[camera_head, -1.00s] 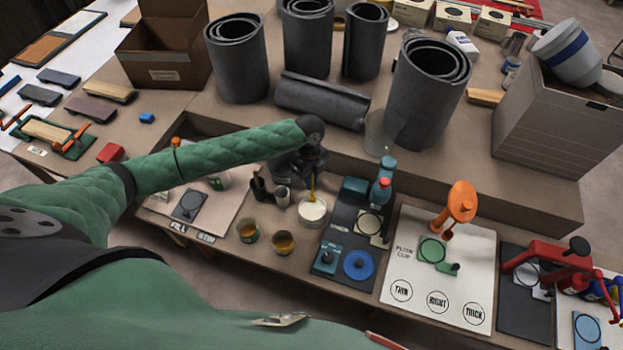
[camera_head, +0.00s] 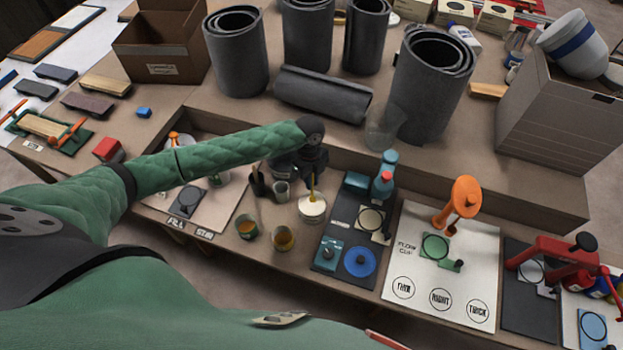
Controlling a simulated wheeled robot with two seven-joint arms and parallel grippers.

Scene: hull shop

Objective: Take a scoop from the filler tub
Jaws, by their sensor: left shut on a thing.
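My left gripper (camera_head: 313,170) is dark and reaches in at the end of my green-sleeved arm. It is shut on a thin yellow-handled tool (camera_head: 313,188), which points down. The tool's lower end meets the pale filler in the filler tub (camera_head: 312,212), a small whitish round tub on the bench. The tool's tip is hidden, so I cannot tell how deep it sits. The fingers are dark and partly hidden by the wrist. My right gripper is not in view.
Two small tins (camera_head: 284,238) stand in front of the tub. Dark cups (camera_head: 258,184) stand to its left. A dark mat (camera_head: 340,235) with a blue disc and bottles lies to the right. A raised ledge with grey rolls (camera_head: 325,97) runs behind.

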